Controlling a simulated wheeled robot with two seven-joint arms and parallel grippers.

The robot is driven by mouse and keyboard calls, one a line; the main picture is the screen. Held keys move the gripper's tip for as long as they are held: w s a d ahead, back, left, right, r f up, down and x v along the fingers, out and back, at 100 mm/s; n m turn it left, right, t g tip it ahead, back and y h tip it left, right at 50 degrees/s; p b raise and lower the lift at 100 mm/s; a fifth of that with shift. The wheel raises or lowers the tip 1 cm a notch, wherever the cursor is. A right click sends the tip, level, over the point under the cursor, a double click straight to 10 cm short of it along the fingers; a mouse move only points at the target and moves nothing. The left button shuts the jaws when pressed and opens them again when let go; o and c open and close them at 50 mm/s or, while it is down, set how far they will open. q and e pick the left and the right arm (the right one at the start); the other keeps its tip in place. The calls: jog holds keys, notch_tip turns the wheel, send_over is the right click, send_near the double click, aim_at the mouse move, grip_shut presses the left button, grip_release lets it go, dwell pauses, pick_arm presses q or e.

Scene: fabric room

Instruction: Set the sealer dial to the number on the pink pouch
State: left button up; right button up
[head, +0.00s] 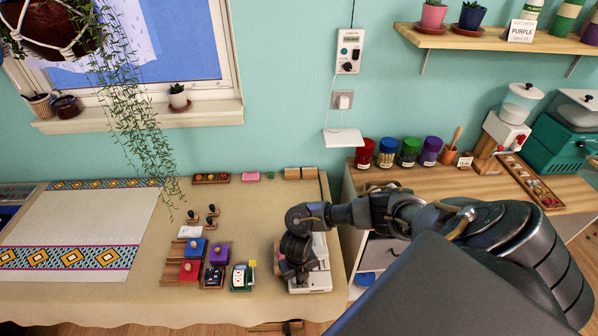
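A white machine (322,262), possibly the sealer, stands at the right end of the cloth-covered table. My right arm reaches in from the right and its dark gripper (292,272) points down over the machine's left part, hiding much of it. I cannot make out a dial there, nor whether the fingers touch it or are open or shut. I cannot identify a pink pouch or read a number on one; a small pink block (251,177) lies at the table's back. My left gripper is out of view.
Stamps, coloured pads and wooden trays (183,270) stand left of the machine. A patterned cloth (75,235) covers the table's left. A wall box (348,51) with a small display and knob hangs above. Coloured jars (386,152) line the right counter. A plant trails down at left.

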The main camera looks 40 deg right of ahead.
jog(key=shift+s, duration=0.1)
jog(key=o, duration=1)
jog(key=shift+r, duration=0.1)
jog(key=r, duration=0.3)
jog(key=r+p, duration=0.1)
jog(key=r, duration=0.6)
jog(key=shift+a+r+p, duration=0.3)
jog(key=shift+p, duration=0.1)
